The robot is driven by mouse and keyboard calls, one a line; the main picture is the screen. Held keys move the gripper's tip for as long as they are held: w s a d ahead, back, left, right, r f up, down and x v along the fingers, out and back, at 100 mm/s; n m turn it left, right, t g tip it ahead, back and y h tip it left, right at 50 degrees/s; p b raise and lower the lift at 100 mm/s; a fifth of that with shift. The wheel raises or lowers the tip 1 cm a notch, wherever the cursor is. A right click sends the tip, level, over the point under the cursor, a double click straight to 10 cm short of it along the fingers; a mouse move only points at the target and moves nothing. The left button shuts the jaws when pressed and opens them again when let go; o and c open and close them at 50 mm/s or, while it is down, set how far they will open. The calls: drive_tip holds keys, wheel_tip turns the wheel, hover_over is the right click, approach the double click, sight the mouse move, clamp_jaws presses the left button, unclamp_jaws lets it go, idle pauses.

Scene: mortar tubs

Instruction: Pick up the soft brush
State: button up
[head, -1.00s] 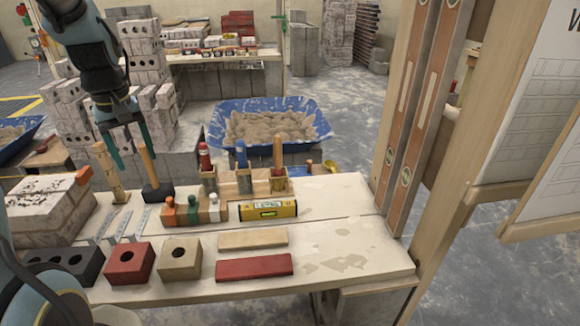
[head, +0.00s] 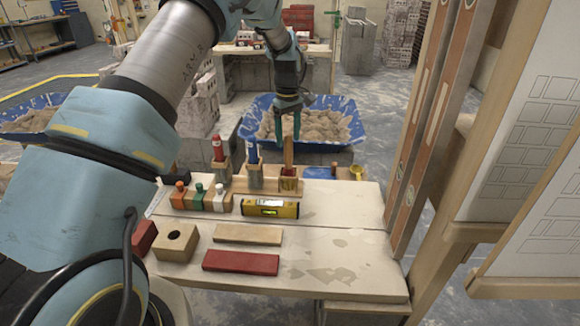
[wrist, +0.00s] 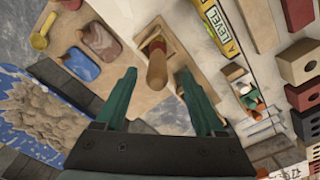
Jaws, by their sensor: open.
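A tool with a plain wooden handle (head: 288,154) stands upright in the right compartment of the wooden holder (head: 236,184) on the bench. It may be the soft brush; its bristles are hidden. In the wrist view its handle (wrist: 157,66) points up between my fingers. My gripper (head: 287,126) is open, pointing down over this handle, with a finger to each side. I cannot tell whether the fingers touch it.
A yellow level (head: 270,209) and several small bottles (head: 200,200) stand in front of the holder. A red bar (head: 241,262) and a tan bar (head: 248,234) lie nearer. A blue tub of mortar (head: 345,109) is behind the bench. Tall upright levels (head: 425,130) stand right.

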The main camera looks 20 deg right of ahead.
sight(288, 151)
drive_tip(key=shift+w+d+f+p, duration=0.1)
drive_tip(key=shift+f+p, duration=0.45)
drive_tip(key=shift+f, duration=0.95)
drive_tip(key=shift+w+f+p, duration=0.1)
drive_tip(key=shift+f+p, duration=0.4)
drive_tip(key=shift+f, duration=1)
drive_tip(key=shift+c, duration=0.3)
clamp_jaws()
